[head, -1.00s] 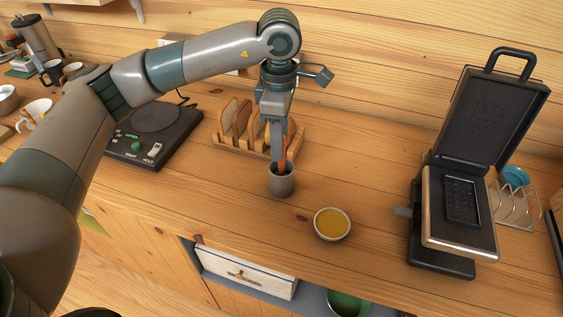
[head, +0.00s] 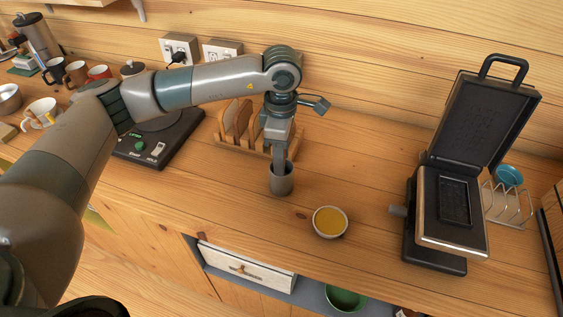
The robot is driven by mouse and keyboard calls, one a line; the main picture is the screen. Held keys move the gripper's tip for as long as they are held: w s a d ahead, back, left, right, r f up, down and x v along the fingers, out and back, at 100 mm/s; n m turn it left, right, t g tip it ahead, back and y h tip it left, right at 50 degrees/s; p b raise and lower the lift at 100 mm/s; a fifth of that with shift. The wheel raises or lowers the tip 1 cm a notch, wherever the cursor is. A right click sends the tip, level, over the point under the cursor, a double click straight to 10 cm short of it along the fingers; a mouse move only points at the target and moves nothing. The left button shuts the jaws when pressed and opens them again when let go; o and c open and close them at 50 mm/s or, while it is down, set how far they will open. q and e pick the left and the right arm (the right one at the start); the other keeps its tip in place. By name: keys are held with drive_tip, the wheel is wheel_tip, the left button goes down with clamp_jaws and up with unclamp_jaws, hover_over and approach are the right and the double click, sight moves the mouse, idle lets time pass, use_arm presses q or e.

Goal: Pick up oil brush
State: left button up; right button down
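The grey cup (head: 281,181) stands upright on the wooden counter, left of the oil bowl. My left gripper (head: 279,162) points straight down at the cup's mouth, with its fingertips at or just inside the rim. The oil brush, whose orange handle showed above the cup earlier, is now hidden by the gripper. I cannot tell whether the fingers are closed on it. The small bowl of yellow oil (head: 330,222) sits just right of the cup. My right gripper is not in view.
A toast rack with bread (head: 237,120) stands close behind the cup. A black scale (head: 160,143) is to the left. An open waffle iron (head: 450,215) stands at the right, with a wire rack (head: 508,205) beside it. A drawer (head: 246,267) is below the counter edge.

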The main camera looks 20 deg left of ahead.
use_arm(q)
drive_tip(key=shift+c, duration=0.6)
clamp_jaws()
drive_tip(key=shift+r, duration=0.1)
drive_tip(key=shift+r+b, duration=0.3)
drive_tip(key=shift+r, duration=0.15)
wheel_tip(320, 180, up, 8)
drive_tip(key=b, duration=0.3)
drive_tip(key=shift+r, duration=0.5)
